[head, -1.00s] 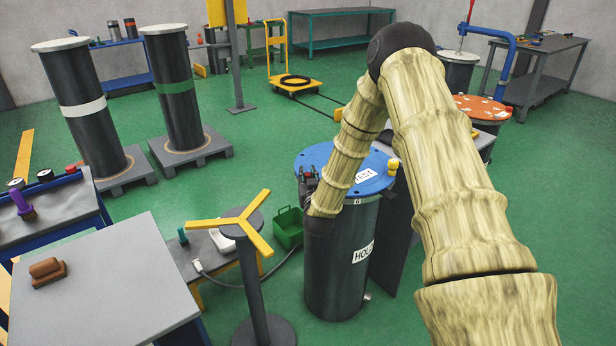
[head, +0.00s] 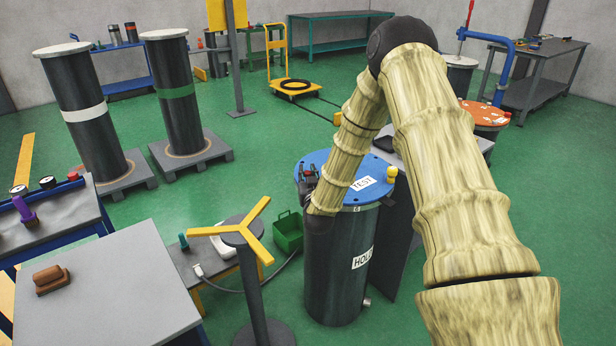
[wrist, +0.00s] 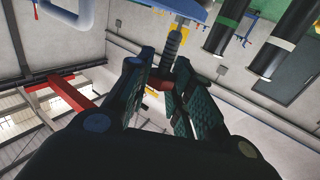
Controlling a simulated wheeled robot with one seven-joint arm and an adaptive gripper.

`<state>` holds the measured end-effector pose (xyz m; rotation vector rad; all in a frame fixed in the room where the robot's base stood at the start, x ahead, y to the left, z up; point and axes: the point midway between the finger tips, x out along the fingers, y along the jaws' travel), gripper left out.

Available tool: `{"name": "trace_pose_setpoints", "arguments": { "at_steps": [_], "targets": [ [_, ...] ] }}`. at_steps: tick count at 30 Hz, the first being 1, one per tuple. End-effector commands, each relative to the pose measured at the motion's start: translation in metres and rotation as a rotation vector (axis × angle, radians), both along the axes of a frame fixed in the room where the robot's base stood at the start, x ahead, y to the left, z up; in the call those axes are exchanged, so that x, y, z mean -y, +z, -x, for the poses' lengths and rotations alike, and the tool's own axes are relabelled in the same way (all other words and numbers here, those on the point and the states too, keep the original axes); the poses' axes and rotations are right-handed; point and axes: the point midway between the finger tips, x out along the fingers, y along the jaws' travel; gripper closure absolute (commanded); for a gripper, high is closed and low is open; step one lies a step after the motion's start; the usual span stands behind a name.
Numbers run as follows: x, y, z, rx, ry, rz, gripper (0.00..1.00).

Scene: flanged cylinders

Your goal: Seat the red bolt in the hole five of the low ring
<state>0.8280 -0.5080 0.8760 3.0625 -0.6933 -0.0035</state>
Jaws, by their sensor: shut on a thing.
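The blue flange ring (head: 330,168), marked TEST, tops the dark cylinder (head: 335,265) in front of me. In the head view the gripper (head: 310,190) is partly hidden by my arm, and the hole numbers are not readable.
A yellow three-armed stand (head: 240,232) is close left of the cylinder. A yellow knob (head: 391,172) stands on the ring's right edge. A green bin (head: 288,232) sits behind the stand. A grey table (head: 110,290) fills the lower left. Open green floor lies behind.

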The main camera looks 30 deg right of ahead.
Motion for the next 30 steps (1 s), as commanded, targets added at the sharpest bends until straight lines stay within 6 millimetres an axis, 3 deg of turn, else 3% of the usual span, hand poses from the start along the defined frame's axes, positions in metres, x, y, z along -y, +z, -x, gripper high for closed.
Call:
{"name": "trace_pose_setpoints", "arguments": {
  "at_steps": [30],
  "targets": [
    [0.0, 0.034, 0.0, 0.0, 0.0, 0.0, 1.0]
  ]
}}
